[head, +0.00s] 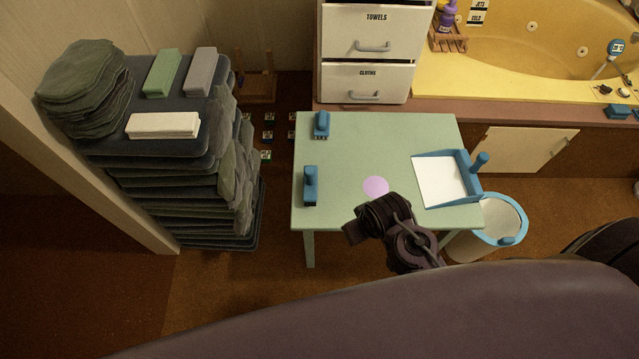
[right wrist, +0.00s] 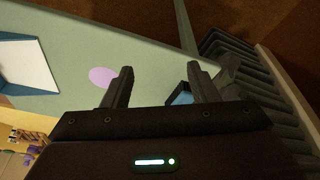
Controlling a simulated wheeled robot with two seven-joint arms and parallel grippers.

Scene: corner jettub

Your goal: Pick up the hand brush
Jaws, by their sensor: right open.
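Two small blue brush-like items stand on the pale green table (head: 400,135): one at the near left (head: 310,187), a smaller one at the far left (head: 321,124). I cannot tell for certain which is the hand brush. My right arm reaches over the near edge of the table, to the right of the near blue item; its fingers are hard to make out in the head view. In the right wrist view my right gripper (right wrist: 160,70) is open and empty. My left gripper is not in view.
A blue dustpan (head: 440,182) with a white pan lies on the table's right side. A lilac disc (head: 375,187) is mid-table. A blue-rimmed bin (head: 500,220) stands to the right. Stacked dark slabs (head: 185,180) rise left; drawers (head: 366,85) stand behind.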

